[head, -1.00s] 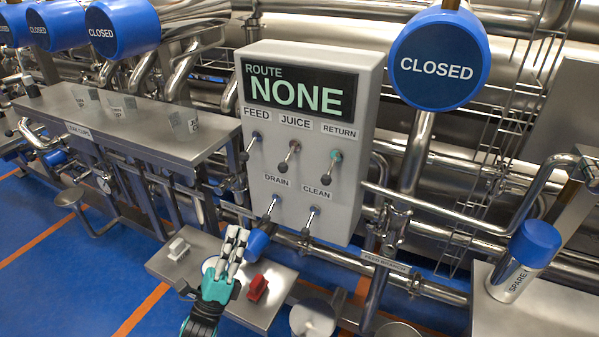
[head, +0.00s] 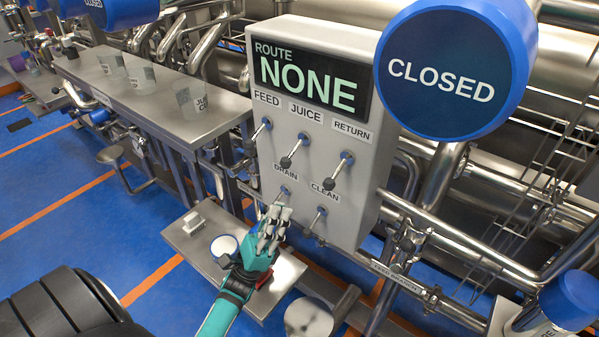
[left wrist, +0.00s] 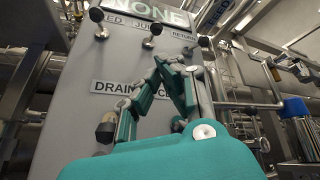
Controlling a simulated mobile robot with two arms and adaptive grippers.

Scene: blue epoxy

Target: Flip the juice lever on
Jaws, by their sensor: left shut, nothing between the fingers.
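The juice lever (head: 295,152) is the middle one in the top row of the grey control panel (head: 342,205), under the JUICE label. Its dark tip points down and to the left. It also shows in the left wrist view (left wrist: 151,36), above my fingers. The panel's screen (head: 310,82) reads ROUTE NONE. My left gripper (head: 275,215) is shut and empty, with its fingers pointing up at the panel's lower part. In the head view it is below the juice lever and overlaps the drain lever's (head: 278,196) area. In the left wrist view its fingertips (left wrist: 176,64) are apart from the juice lever.
The feed lever (head: 260,131) and return lever (head: 341,168) flank the juice lever. The clean lever (head: 314,219) is lower right. A small steel table (head: 190,240) stands below the panel. A big blue CLOSED sign (head: 450,75) hangs at right.

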